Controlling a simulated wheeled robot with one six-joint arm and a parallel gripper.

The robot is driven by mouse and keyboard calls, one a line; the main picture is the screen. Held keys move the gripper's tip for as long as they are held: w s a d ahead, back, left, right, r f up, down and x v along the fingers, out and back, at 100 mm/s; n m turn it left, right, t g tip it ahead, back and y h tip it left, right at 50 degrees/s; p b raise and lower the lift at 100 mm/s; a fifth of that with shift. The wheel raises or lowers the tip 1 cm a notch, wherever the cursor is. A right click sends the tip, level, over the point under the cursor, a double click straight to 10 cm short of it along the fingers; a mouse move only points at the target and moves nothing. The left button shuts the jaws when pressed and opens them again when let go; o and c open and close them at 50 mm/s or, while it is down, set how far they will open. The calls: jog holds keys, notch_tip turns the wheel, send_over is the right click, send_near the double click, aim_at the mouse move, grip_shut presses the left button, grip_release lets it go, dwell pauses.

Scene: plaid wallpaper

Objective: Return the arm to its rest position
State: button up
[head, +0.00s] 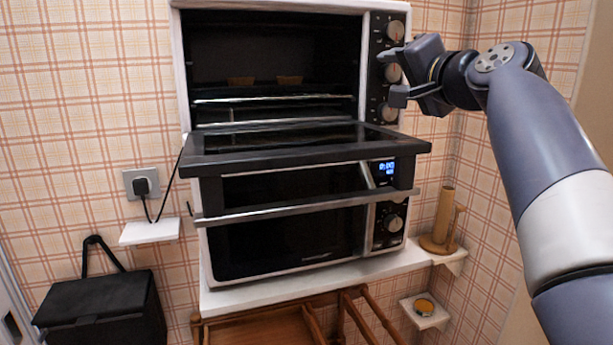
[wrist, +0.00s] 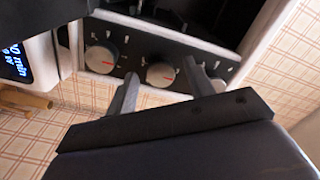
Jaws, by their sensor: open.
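My gripper (head: 391,77) is open and empty in the head view, in front of the knob panel at the upper right of the top oven. Its two fingers also show in the wrist view (wrist: 160,88), spread apart with knobs behind them. My arm reaches in from the right side of the head view. The top oven (head: 178,70) has its door (head: 300,150) folded down and open. Two small brown pieces (head: 289,79) sit inside on the rack. I cannot tell whether a fingertip touches a knob.
The open door juts forward below and left of my gripper. A lower oven (head: 290,245) stands on a white shelf (head: 240,295). A paper towel holder (head: 443,225) stands to the right. Plaid walls close in behind.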

jog(key=b+v, duration=0.2)
jog(key=v, duration=0.8)
jog(key=p+x, duration=0.2)
jog(key=x, duration=0.8)
jog(key=shift+w+a, duration=0.2)
jog(key=shift+w, duration=0.15)
jog(key=shift+s+d+r+m+p, duration=0.1)
jog(key=shift+r+m+p, duration=0.1)
jog(key=shift+m+p, duration=0.45)
jog(key=shift+s+r+m+p, duration=0.1)
jog(key=shift+s+m+p, duration=0.1)
jog(key=shift+m+p, duration=0.8)
jog(key=m+p, duration=0.3)
jog(key=m, duration=0.1)
jog(key=m+p, duration=0.3)
jog(key=m, duration=0.1)
jog(key=shift+m+p, duration=0.25)
jog(key=shift+p, duration=0.05)
jog(key=m+p, duration=0.5)
jog(key=shift+d+r+m, duration=0.1)
jog(key=shift+m, duration=0.3)
jog(key=m+p, duration=0.3)
jog(key=shift+m, duration=0.3)
jog(key=shift+w+f+m+p, duration=0.1)
jog(key=shift+f+m+p, duration=0.1)
jog(key=shift+m+p, duration=0.5)
